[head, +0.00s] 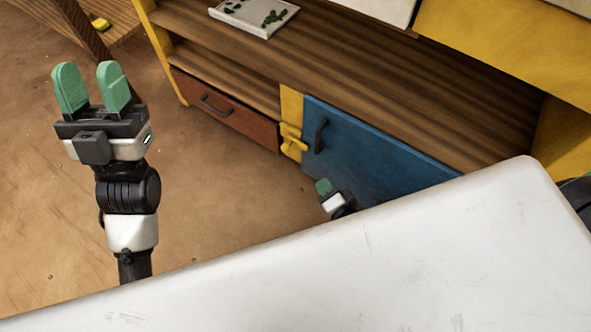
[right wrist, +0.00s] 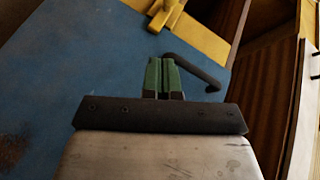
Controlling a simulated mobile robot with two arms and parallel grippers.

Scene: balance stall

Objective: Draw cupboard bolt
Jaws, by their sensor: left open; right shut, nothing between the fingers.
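A blue cupboard door (head: 365,150) with a dark handle (head: 319,136) is closed in the head view. A yellow bolt (head: 292,139) sits at the door's left edge, on the yellow post. In the right wrist view the bolt (right wrist: 167,13) is at the top, beyond my fingertips, and the handle (right wrist: 195,72) is just right of them. My right gripper (right wrist: 165,75) is shut and empty in front of the blue door, apart from the bolt. In the head view it (head: 323,187) is partly hidden by a white surface. My left gripper (head: 91,86) is open and empty, raised over the floor.
A red-brown drawer (head: 225,112) with a dark handle is left of the bolt. A white tray (head: 254,14) with green pieces lies on the wooden shelf above. A large white surface (head: 400,260) covers the lower right foreground. The brown floor at left is mostly clear.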

